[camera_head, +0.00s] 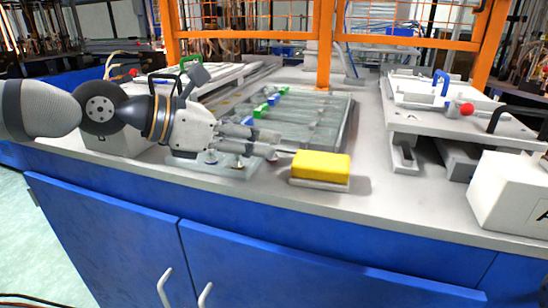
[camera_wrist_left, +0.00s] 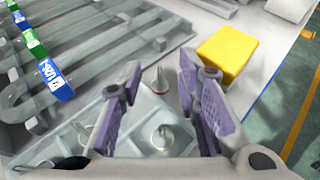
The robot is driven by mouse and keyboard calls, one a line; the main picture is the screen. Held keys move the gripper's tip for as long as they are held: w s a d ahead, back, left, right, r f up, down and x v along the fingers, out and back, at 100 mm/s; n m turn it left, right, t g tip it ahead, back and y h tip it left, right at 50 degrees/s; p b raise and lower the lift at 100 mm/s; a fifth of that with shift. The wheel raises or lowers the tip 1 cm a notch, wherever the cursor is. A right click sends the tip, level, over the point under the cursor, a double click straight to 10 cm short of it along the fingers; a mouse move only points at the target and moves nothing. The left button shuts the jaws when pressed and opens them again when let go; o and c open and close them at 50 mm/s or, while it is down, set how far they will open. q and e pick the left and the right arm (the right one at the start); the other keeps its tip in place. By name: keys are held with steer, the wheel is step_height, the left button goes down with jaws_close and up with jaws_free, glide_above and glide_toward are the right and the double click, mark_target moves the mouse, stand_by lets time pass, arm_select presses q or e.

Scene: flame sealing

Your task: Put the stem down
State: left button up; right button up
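My left gripper (camera_head: 270,144) reaches in from the left, low over the clear tray (camera_head: 222,172) near the bench's front edge. In the left wrist view the two purple-padded fingers of the left gripper (camera_wrist_left: 158,74) stand apart with nothing clamped between them. A second small round-topped piece (camera_wrist_left: 162,136) sits in the tray closer to the wrist. My right gripper is not in view.
A yellow block on a pale base (camera_head: 320,165) stands just right of the left gripper. Behind it lies a grey glassware rack (camera_head: 315,120) with green and blue labels. A white box (camera_head: 512,190) is at the far right. Bare bench top lies right of the yellow block.

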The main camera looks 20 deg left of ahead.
arm_select(q)
steer(key=shift+x, duration=1.05)
jaws_close()
